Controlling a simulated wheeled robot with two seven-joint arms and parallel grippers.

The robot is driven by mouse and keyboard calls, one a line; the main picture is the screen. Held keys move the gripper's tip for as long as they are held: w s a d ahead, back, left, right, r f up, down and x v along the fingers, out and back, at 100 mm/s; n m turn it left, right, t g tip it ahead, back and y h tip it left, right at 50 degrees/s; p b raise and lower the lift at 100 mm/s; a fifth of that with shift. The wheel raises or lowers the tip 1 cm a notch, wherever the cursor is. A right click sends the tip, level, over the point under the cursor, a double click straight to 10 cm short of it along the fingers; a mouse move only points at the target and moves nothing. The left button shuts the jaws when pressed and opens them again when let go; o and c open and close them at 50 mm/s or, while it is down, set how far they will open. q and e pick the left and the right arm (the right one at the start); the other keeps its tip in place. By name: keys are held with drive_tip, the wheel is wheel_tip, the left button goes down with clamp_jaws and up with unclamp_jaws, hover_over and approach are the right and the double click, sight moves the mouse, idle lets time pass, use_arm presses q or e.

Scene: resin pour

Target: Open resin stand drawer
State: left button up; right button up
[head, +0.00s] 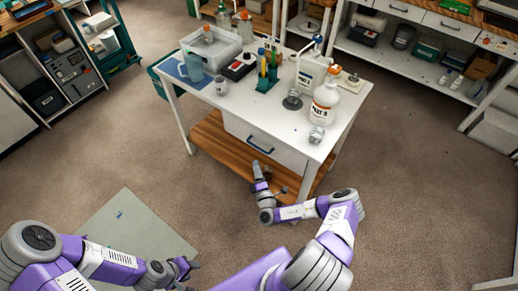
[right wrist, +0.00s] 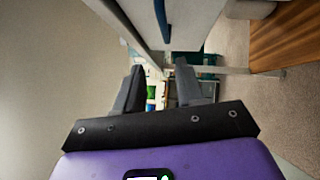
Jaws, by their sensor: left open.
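The resin stand (head: 338,128) is a white table with a wooden lower shelf. Its white drawer (head: 285,156) faces me, looks about flush under the top, and has a blue bar handle (head: 260,145). My right gripper (head: 257,168) is just below and in front of the handle. In the right wrist view its two fingers (right wrist: 159,72) are apart with nothing between them. The blue handle (right wrist: 161,20) runs along the drawer front (right wrist: 193,22) ahead of the fingertips. I cannot tell whether they touch. My left gripper (head: 190,270) is open and empty, low over the floor.
A grey mat (head: 120,222) lies on the floor at left. Shelves (head: 435,82) stand at the back right. Floor before the stand is clear.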

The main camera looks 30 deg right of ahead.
drive_tip(key=w+d+m+h+b, duration=0.1)
drive_tip(key=w+d, duration=0.3)
drive_tip(key=w, duration=0.2)
drive_tip(key=shift+w+d+r+g+h+b, duration=0.2)
drive_tip(key=shift+d+r+g+h+b, duration=0.1)
drive_tip(key=shift+d+g+b, duration=0.1)
clamp_jaws()
